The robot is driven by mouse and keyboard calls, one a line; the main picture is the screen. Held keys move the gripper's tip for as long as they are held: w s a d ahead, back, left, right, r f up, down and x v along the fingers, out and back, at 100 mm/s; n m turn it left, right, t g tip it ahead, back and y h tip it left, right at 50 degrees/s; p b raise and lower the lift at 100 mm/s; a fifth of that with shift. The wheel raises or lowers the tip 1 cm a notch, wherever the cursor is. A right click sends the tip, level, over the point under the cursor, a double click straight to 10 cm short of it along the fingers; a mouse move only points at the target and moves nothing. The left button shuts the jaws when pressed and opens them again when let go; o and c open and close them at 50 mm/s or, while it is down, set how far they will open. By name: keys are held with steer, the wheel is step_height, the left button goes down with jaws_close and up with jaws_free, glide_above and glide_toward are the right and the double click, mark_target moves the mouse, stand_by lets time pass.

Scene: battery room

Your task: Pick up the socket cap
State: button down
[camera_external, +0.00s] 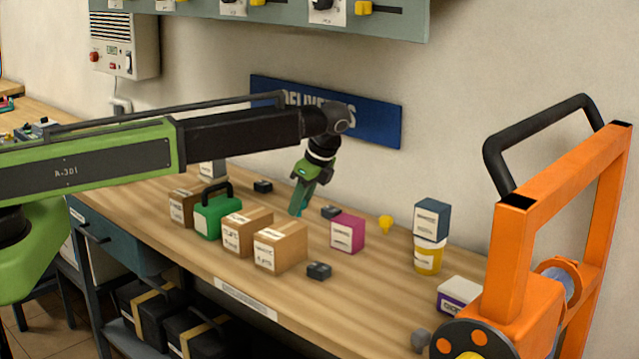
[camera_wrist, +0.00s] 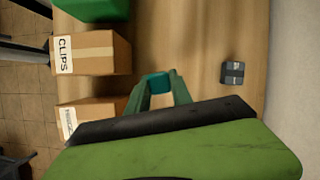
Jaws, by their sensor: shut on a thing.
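My gripper (camera_external: 298,208) points down over the workbench, behind the cardboard boxes and left of the pink box. Its green fingers are shut on a small teal piece, which looks to be the socket cap (camera_wrist: 158,82). In the wrist view the cap sits between the fingertips of my gripper (camera_wrist: 159,88), with its far face showing. In the external view only a sliver of teal shows at the tips. I cannot tell whether the cap touches the bench top.
Cardboard boxes (camera_external: 280,246) and a green case (camera_external: 214,212) stand left and in front. A pink box (camera_external: 347,233) and small dark blocks (camera_external: 319,271) are nearby. A yellow tub (camera_external: 428,256) and an orange frame (camera_external: 560,215) stand right. The wooden bench (camera_external: 375,290) has bare patches.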

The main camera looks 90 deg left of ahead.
steer(key=d+r+p, duration=0.1)
steer(key=d+r, duration=0.1)
steer(key=d, duration=0.1)
steer(key=d+r+p, duration=0.2)
steer(key=d, duration=0.1)
steer(key=d+r+p, duration=0.1)
steer(key=d, duration=0.2)
steer(key=shift+w+d+r+p, duration=0.1)
steer(key=shift+d+r+p, duration=0.25)
steer(key=shift+r+p, duration=0.05)
